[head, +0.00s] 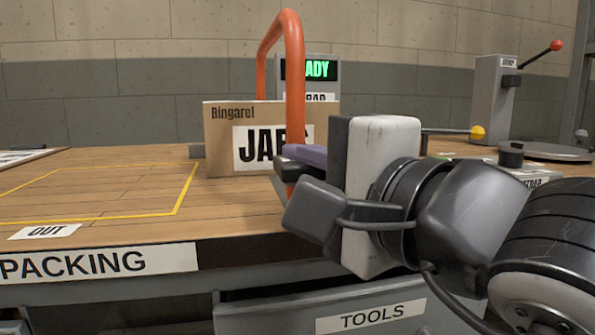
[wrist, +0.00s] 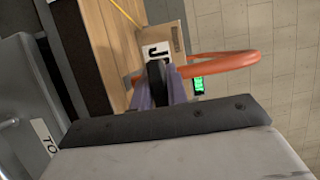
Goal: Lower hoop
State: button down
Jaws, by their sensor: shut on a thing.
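The orange hoop (head: 292,60) stands upright and arches over a cardboard box (head: 222,140) marked "Bingarel" and "JARS". Its near leg runs down in front of the box and its far leg goes behind it. My gripper (head: 298,158), with purple fingers, is shut on the near leg low down. The fingers hide part of the grip. In the wrist view the hoop (wrist: 232,58) reaches right from beyond the fingertips (wrist: 165,75), and the box (wrist: 165,42) shows just past them.
A machine with a green "READY" screen (head: 318,70) stands behind the box. A yellow-knobbed lever (head: 477,132) and a red-knobbed lever post (head: 492,100) are at the right. The yellow-outlined bench area (head: 95,195) at left is clear. A "TOOLS" drawer (head: 370,316) is below.

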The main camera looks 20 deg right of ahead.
jog(key=shift+a+f, duration=0.1)
jog(key=shift+f, duration=0.4)
jog(key=c, duration=1.4)
grip_release()
jog(key=shift+r, duration=0.1)
jog(key=shift+r, duration=0.1)
notch_tip(320, 180, up, 20)
jog(key=p, duration=0.7)
jog(key=shift+p, duration=0.35)
